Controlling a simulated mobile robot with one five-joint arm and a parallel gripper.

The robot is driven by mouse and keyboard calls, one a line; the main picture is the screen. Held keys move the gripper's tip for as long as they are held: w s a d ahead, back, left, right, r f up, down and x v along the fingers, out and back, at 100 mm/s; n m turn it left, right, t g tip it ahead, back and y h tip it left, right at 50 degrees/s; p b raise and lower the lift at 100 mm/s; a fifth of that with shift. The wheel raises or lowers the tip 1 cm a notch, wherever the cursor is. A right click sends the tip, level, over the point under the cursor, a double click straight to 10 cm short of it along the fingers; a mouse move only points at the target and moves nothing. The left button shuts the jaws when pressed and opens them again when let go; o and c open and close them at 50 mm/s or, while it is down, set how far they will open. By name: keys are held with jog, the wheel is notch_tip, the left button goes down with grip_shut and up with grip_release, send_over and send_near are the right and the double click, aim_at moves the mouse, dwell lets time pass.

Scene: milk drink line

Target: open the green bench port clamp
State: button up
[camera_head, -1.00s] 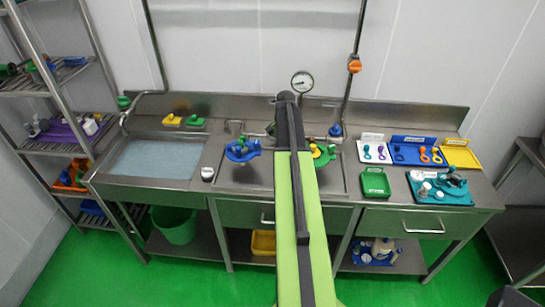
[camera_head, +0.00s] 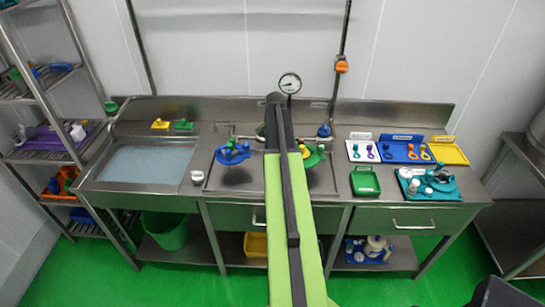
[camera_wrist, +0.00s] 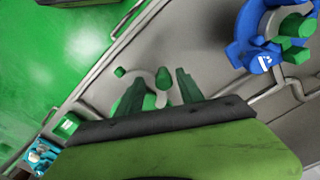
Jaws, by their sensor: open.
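A port clamp with green and yellow parts (camera_head: 314,153) is on the steel bench, just right of my arm and partly hidden by it. In the wrist view, a green knob (camera_wrist: 163,79) and a small green block (camera_wrist: 119,72) of what looks like this clamp show around a pale round part. My gripper (camera_wrist: 160,77) is open, its two dark green fingers on either side of the knob. I cannot tell whether they touch it. The head view hides the fingers behind my arm. Whether the clamp is open or shut is unclear.
A blue port fitting with green knobs (camera_head: 232,152) stands left of my arm, and at upper right in the wrist view (camera_wrist: 240,45). A green tray (camera_head: 365,181), blue tray (camera_head: 405,160) and teal tray (camera_head: 450,194) lie right. A gauge (camera_head: 290,83) stands behind.

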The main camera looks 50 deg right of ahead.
notch_tip(320, 180, up, 17)
jog(key=p, duration=1.7)
jog(key=shift+r, duration=0.2)
jog(key=w+a+f+n+b, duration=0.2)
jog(key=w+a+f+b, duration=0.2)
jog(key=a, duration=0.5)
jog(key=w+a+f+n+b, duration=0.2)
jog(key=w+a+f+b, duration=0.25)
jog(key=a, duration=0.55)
jog(key=w+a+f+n+b, duration=0.1)
jog(key=w+a+f+b, duration=0.3)
jog(key=a, duration=0.5)
jog(key=s+a+f+n+b, duration=0.2)
jog(key=s+a+n, duration=0.1)
jog(key=a, duration=0.4)
jog(key=s+a+f+n+b, duration=0.3)
jog(key=a+n, duration=0.1)
jog(key=a, duration=0.3)
jog(key=s+a+f+n+b, duration=0.2)
jog(key=s+a+n, duration=0.1)
jog(key=a, duration=0.4)
jog(key=shift+s+a+f+n, duration=0.15)
jog(key=shift+a+f+n, duration=0.1)
jog(key=shift+a+n, duration=0.15)
